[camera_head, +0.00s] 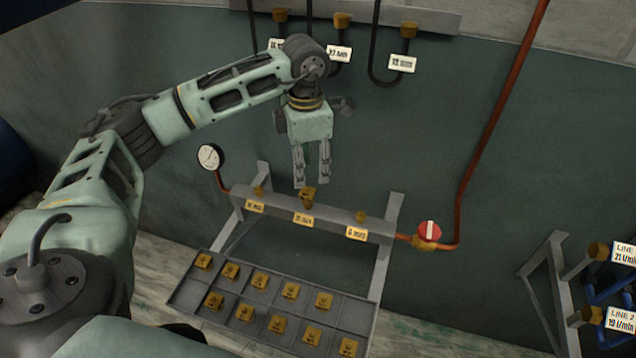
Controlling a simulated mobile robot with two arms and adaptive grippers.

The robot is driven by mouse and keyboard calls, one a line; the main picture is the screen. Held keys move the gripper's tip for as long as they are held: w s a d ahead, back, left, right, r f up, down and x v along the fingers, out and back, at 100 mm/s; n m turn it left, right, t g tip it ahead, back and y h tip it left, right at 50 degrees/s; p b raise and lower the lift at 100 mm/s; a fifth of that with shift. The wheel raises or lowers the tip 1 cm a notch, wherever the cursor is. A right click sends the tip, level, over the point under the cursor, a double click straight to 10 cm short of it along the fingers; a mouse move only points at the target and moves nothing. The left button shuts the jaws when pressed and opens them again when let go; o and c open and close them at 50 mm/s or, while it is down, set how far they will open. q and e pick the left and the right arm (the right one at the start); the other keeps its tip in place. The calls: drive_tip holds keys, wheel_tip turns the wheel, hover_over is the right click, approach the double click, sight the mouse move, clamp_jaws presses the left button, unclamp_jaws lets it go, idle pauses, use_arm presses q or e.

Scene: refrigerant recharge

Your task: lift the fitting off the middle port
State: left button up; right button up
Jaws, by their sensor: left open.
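A grey manifold bar (377,226) on a metal stand carries three ports with yellow labels. A brass fitting (308,196) sits at the middle port, above the middle label (303,219). The left port (258,191) and right port (361,216) show smaller brass ends. My left gripper (312,184) points down just above the middle fitting, with its fingers apart. From this view I cannot tell whether the fingertips touch the fitting or reach around it. My right gripper is out of view.
A grey tray (345,318) with several brass fittings lies below the bar. A gauge (209,157) stands at the bar's left end, a red-handled valve (428,232) at its right. Hoses hang from a wall rail (440,20). Labelled lines (622,319) stand at far right.

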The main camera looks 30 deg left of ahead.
sight(306, 189)
use_arm(q)
drive_tip(key=shift+f, duration=0.5)
drive_tip(key=f+p, duration=0.1)
drive_tip(key=s+f+p, duration=0.1)
drive_tip(key=f, duration=0.1)
drive_tip(key=shift+s+f+p, duration=0.1)
drive_tip(key=shift+s+p, duration=0.15)
drive_tip(key=shift+p, duration=0.15)
drive_tip(key=f, duration=0.2)
drive_tip(key=shift+w+f+p, duration=0.25)
drive_tip(key=shift+f+p, duration=0.05)
drive_tip(key=shift+f, duration=0.25)
drive_tip(key=shift+r, duration=0.1)
clamp_jaws()
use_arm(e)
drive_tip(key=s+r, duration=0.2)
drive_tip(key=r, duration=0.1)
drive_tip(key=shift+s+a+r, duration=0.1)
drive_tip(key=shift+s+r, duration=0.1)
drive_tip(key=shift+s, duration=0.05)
